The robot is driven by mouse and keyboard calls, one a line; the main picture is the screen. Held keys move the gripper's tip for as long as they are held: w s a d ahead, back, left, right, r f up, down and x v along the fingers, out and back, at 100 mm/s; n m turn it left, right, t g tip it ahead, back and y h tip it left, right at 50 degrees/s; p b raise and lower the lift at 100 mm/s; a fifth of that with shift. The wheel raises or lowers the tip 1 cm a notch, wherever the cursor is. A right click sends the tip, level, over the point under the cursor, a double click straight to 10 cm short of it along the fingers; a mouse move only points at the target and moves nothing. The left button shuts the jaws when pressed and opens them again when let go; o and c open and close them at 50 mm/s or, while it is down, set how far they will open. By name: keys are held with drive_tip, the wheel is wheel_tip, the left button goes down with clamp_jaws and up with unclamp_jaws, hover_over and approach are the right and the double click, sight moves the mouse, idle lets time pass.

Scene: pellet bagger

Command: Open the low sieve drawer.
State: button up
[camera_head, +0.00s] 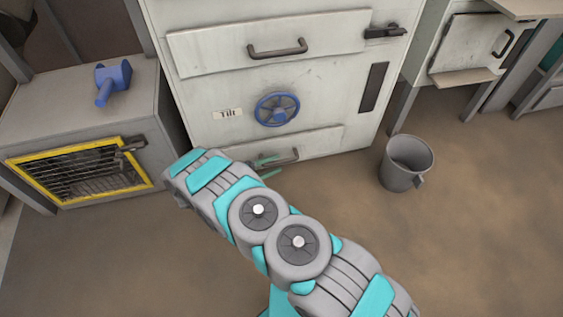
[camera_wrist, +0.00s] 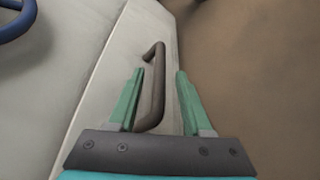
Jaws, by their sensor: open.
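The low sieve drawer (camera_head: 322,140) is the pale bottom panel of the white machine and looks shut. Its dark bar handle (camera_head: 290,155) is partly hidden by my gripper in the head view. The drawer front (camera_wrist: 112,85) fills the middle of the wrist view, with the handle (camera_wrist: 158,62) standing out from it. My gripper (camera_head: 277,164) is open at the handle. In the wrist view, the handle shows between the two green fingers (camera_wrist: 159,72), nearer the left one. I cannot tell whether either finger touches it.
Above the drawer are a blue handwheel (camera_head: 277,109), a "Tilt" label (camera_head: 227,114) and an upper panel with a handle (camera_head: 277,50). A grey bucket (camera_head: 405,165) stands on the floor at right. A yellow-framed cabinet (camera_head: 80,172) stands at left. The floor before the machine is otherwise clear.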

drive_tip(key=shift+x, duration=1.75)
clamp_jaws()
